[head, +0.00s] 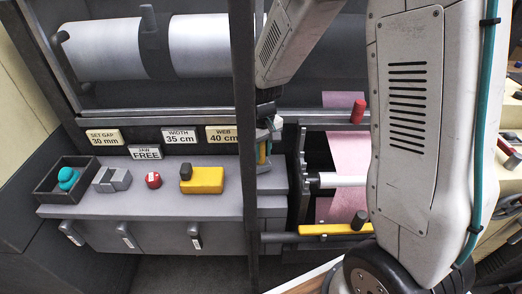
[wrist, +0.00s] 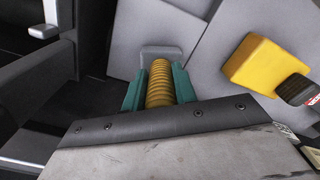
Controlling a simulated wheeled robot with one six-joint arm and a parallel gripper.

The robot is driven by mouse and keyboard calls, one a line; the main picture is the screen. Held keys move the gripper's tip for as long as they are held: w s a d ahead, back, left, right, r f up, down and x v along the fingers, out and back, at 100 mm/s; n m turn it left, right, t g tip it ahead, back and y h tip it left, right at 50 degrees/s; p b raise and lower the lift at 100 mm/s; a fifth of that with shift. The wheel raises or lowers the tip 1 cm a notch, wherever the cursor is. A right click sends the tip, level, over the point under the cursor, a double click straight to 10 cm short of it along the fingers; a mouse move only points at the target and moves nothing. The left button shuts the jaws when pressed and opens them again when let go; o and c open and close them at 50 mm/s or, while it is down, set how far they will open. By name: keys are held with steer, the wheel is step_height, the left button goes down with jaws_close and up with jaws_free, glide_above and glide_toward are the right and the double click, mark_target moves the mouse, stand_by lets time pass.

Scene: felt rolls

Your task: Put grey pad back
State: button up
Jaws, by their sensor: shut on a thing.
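My gripper (wrist: 160,90) is shut on a yellow ribbed grip (wrist: 160,82), with a teal finger on each side of it. A grey pad (wrist: 161,53) with rounded corners shows at the far end of the grip. In the head view my gripper (head: 263,152) is at the right end of the grey bench top (head: 130,197), partly hidden behind a dark upright post. The pad is hard to make out there. In the wrist view the pad lies against grey surfaces, and I cannot tell whether it touches them.
A yellow block (head: 203,181) with a dark knob stands left of my gripper. A red knob (head: 153,180), grey blocks (head: 112,179) and a dark tray (head: 45,186) holding a teal thing are farther left. The dark post (head: 245,100) stands close. Pink web (head: 350,155) runs at right.

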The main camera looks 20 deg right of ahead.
steer(key=shift+f, duration=0.45)
steer(key=o, duration=1.1)
steer(key=shift+o, duration=0.2)
step_height(320, 180, up, 8)
steer(key=shift+f, duration=0.1)
